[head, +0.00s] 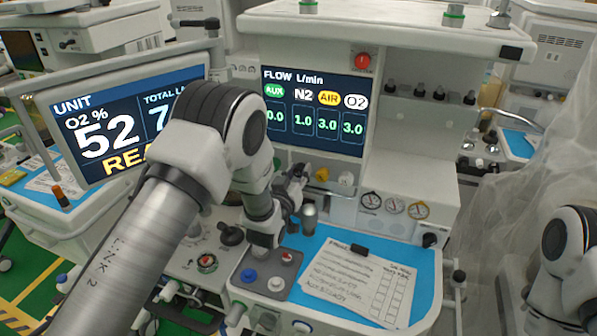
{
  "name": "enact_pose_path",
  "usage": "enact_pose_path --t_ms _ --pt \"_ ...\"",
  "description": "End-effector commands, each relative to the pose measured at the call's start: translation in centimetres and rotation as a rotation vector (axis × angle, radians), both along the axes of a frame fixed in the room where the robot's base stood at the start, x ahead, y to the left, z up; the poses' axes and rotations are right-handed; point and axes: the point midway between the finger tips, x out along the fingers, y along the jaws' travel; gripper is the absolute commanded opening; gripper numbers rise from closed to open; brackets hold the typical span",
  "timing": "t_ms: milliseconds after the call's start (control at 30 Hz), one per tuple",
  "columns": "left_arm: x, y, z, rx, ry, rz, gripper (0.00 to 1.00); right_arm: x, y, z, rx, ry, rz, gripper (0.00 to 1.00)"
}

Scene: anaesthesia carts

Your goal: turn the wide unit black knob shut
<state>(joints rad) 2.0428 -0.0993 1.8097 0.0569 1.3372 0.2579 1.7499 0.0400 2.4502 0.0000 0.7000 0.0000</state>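The wide unit (410,170) stands in the middle, with a flow screen, gauges and a blue work surface. Several black knobs show on it: a row (438,92) under the top shelf, one (430,240) right of the gauges, and one (231,235) on the lower left panel. I cannot tell which is the task's knob, or whether any is open or shut. My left gripper (295,183) is in front of the unit, below the flow screen, beside a yellow knob (322,174). My arm hides part of it, so its fingers are unclear. My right gripper is not in view.
A paper form (360,280) with a black clip lies on the blue surface (425,265). A tilted monitor (130,120) stands at left behind my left arm. Translucent sheeting (520,190) hangs at right near my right arm. Red and blue buttons (276,284) sit at the front.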

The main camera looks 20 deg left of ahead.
Motion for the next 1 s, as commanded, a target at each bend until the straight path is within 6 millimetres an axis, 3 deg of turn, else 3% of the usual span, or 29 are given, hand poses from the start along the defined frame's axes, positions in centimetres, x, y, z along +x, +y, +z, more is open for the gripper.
enact_pose_path --t_ms 467,1000 --pt "0.0 -0.1 -0.2 0.048 -0.002 -0.002 0.0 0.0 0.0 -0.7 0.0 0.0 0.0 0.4" --pt "0.0 -0.1 -0.4 0.423 -0.016 0.0 0.0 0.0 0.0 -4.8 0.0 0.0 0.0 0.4"
